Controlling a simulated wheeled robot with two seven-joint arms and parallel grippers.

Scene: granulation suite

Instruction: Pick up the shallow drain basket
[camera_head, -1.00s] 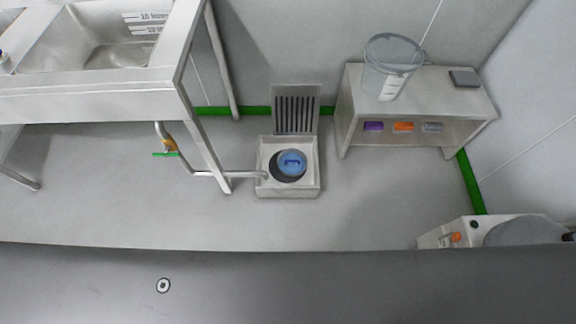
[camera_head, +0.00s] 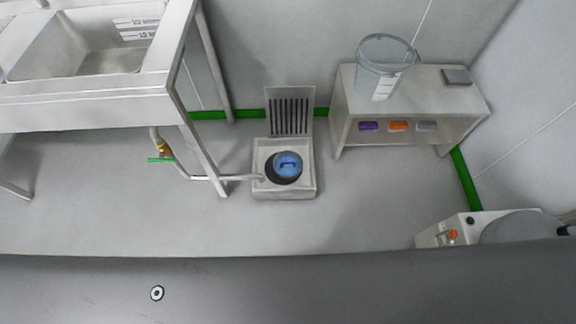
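A square metal floor drain box (camera_head: 284,189) stands on the floor near the middle of the view. Its slotted grate (camera_head: 289,111) is upright behind it against the wall. In the box is a dark round opening (camera_head: 272,175) with a round blue piece (camera_head: 288,165) in it, which has a darker bar across its top. This blue piece may be the drain basket; I cannot tell its depth. Neither of my grippers is in view.
A steel sink (camera_head: 85,50) on legs stands at left, with a drain pipe (camera_head: 205,178) reaching the box. A low metal bench (camera_head: 349,108) at right holds a clear bucket (camera_head: 386,62) and a dark flat item (camera_head: 457,76). Purple, orange and grey pieces sit below. A machine (camera_head: 457,231) is at lower right.

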